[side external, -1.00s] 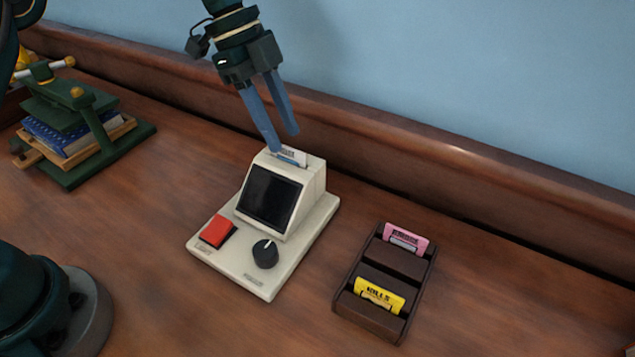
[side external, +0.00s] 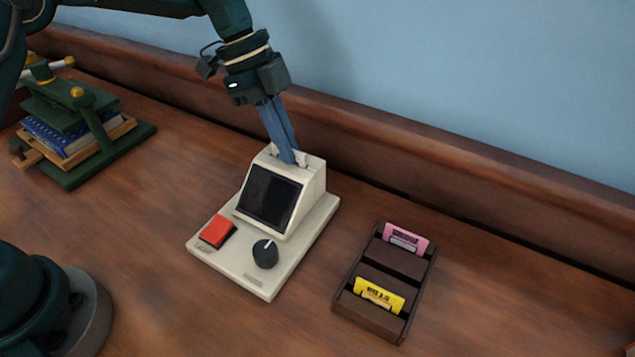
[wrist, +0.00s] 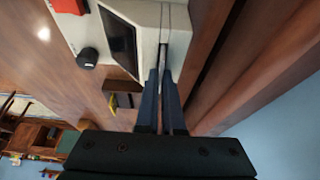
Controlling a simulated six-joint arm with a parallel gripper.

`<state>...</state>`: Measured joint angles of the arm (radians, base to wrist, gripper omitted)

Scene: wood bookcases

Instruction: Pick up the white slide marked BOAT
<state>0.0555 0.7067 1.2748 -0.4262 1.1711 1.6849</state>
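The white slide (side external: 302,158) stands in the slot on top of the cream viewer (side external: 313,190). Only small white edges of it show beside my fingers, and its lettering is hidden. My gripper (side external: 288,159) points down at the slot with its two blue fingers close together, one on each face of the slide. In the wrist view my gripper (wrist: 163,75) reaches to the viewer's slot, with only a narrow gap between the fingertips. It appears shut on the slide, which still sits at the slot.
The viewer has a dark screen, a red switch (side external: 217,232) and a black knob (side external: 265,254). A dark wooden rack (side external: 393,263) at right holds a pink slide (side external: 405,238) and a yellow slide (side external: 379,294). A green book press (side external: 85,140) stands at left. A raised wooden ledge runs behind.

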